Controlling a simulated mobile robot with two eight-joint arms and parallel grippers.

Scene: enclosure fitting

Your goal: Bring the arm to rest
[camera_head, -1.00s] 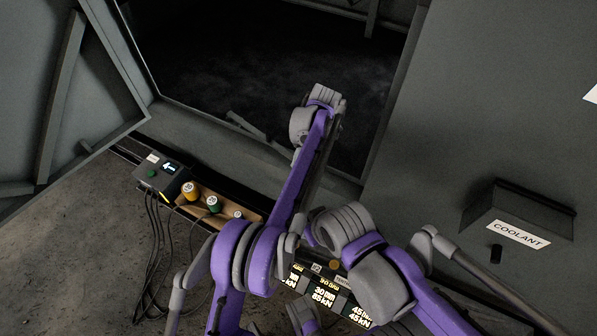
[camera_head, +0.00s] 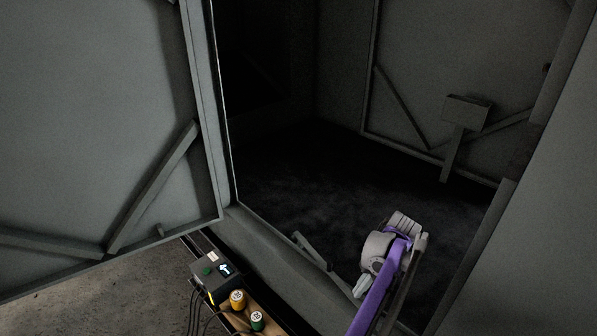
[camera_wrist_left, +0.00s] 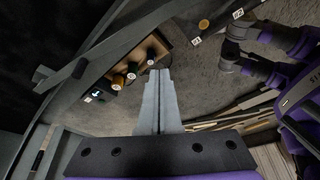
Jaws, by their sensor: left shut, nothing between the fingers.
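My left arm reaches in from the bottom of the head view, its grey wrist over the sill of the dark enclosure opening. My left gripper (camera_head: 359,289) shows there as small pale fingers pointing down, partly beside the purple link. In the left wrist view the two grey fingers (camera_wrist_left: 158,76) lie together, shut, with nothing between them. They point toward the floor side, near the tray of spools but apart from it. My right gripper cannot be made out in either view; purple and grey arm parts show at the right of the wrist view.
A control box (camera_head: 216,277) with a green button and lit arrow stands by the sill. Beside it a tray holds a yellow spool (camera_head: 238,299) and a green spool (camera_head: 257,320). An open door panel (camera_head: 90,130) fills the left. The enclosure floor (camera_head: 320,190) looks clear.

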